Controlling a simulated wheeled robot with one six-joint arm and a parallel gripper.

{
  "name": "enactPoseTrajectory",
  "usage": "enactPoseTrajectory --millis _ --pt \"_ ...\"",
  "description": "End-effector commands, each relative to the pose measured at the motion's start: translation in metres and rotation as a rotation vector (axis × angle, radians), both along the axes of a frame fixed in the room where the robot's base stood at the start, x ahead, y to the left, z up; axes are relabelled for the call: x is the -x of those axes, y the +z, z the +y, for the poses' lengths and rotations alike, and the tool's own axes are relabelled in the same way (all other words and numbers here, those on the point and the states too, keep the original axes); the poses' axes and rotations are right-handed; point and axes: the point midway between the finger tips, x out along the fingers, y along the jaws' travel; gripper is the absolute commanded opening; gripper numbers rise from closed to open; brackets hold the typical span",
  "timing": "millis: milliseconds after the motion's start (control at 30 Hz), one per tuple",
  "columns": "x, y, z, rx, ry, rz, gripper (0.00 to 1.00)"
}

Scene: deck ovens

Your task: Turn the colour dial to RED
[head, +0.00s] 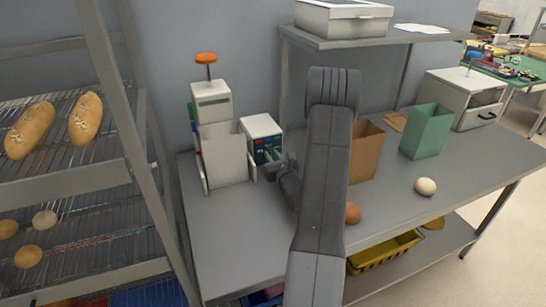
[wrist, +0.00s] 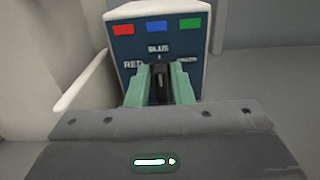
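The colour dial (wrist: 160,72) is a small dark knob on the dark blue front panel of a white control box (head: 261,127). In the wrist view its bar looks upright, towards the BLUE label above it. The RED label (wrist: 133,65) is to its left, and a third label, partly covered, is to its right. My gripper (wrist: 160,84) has its two green fingers on either side of the dial, closed in against it with hardly any gap. In the head view, my arm reaches to the box front and the dial is hidden.
Red (wrist: 122,30), blue and green patches top the panel. A white machine with an orange knob (head: 206,58) stands left of the box. A brown box (head: 366,150), a green bin (head: 427,131) and an egg-like ball (head: 425,186) are on the table to the right.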

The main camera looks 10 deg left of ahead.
Motion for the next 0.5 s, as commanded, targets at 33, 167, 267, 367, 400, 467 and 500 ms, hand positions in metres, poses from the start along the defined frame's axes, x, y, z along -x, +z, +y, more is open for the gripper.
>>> enactPoseTrajectory --millis 33,167,267,367,400,467,500 --pt "0.0000 0.0001 -0.0001 0.000 0.000 0.000 0.10" --pt "0.0001 0.0002 -0.0002 0.000 0.000 0.000 0.00" --pt "0.0002 -0.0001 -0.0002 0.002 0.000 -0.001 0.00" --pt "0.0004 -0.0009 0.0000 0.009 0.000 -0.008 0.00" --pt "0.0005 -0.0013 0.0002 0.015 0.000 -0.012 0.00" --pt "0.0006 -0.0020 0.0004 0.026 0.000 -0.022 0.00" --pt "0.0009 -0.0029 0.0007 0.037 0.000 -0.029 0.00"
